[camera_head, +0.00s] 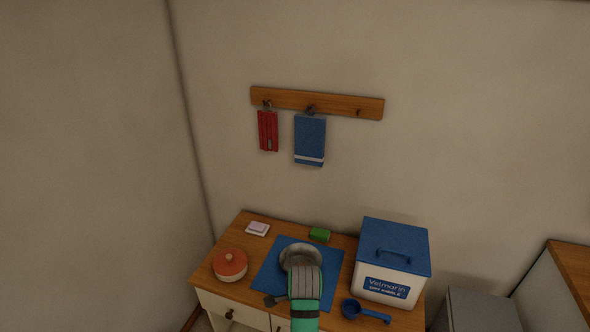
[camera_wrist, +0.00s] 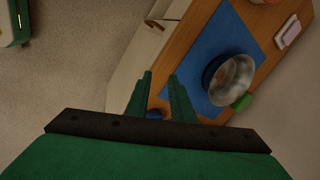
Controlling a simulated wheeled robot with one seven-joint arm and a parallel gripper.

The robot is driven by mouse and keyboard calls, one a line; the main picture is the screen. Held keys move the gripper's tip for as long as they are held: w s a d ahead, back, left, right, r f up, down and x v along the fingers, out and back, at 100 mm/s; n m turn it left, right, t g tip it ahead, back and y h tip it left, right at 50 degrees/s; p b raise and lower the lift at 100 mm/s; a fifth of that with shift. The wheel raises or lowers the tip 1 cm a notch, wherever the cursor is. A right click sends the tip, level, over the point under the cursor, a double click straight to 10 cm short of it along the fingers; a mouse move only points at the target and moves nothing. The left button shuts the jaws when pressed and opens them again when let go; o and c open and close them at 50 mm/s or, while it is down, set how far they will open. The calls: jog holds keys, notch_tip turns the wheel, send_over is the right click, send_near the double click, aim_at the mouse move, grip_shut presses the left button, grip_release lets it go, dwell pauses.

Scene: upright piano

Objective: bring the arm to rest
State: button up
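My arm (camera_head: 304,287), green and grey, reaches up from the bottom edge in the head view, over the front of the cabinet and its blue mat (camera_head: 270,272). My gripper (camera_wrist: 160,75) shows in the wrist view with two green fingers apart and no object held between the tips. The silver bowl (camera_head: 298,251) stands on the mat, partly covered by my arm in the head view. In the wrist view the bowl (camera_wrist: 231,80) is to the right, apart from the fingers. Part of a blue object, likely the scoop (camera_head: 363,311), shows past the fingers (camera_wrist: 153,113).
A hook rail (camera_head: 333,105) with red and blue cloths hangs above.

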jog(key=s+a+f+n+t, duration=0.1)
jog(key=s+f+n+t, duration=0.25)
jog(key=s+f, duration=0.4)
jog(key=s+a+f+n+t, duration=0.15)
jog(key=s+f+n, duration=0.3)
jog(key=s, duration=0.65)
jog(key=s+r+n+t, duration=0.3)
jog(key=s+r+n, duration=0.1)
jog(key=s+r, duration=0.5)
jog(key=s+r+n+t, duration=0.3)
jog(key=s+r, duration=0.5)
jog(key=s, duration=0.5)
jog(key=shift+s+d+r+n+t, duration=0.2)
jog(key=shift+d+r+n+t, duration=0.25)
jog(key=shift+n, duration=0.35)
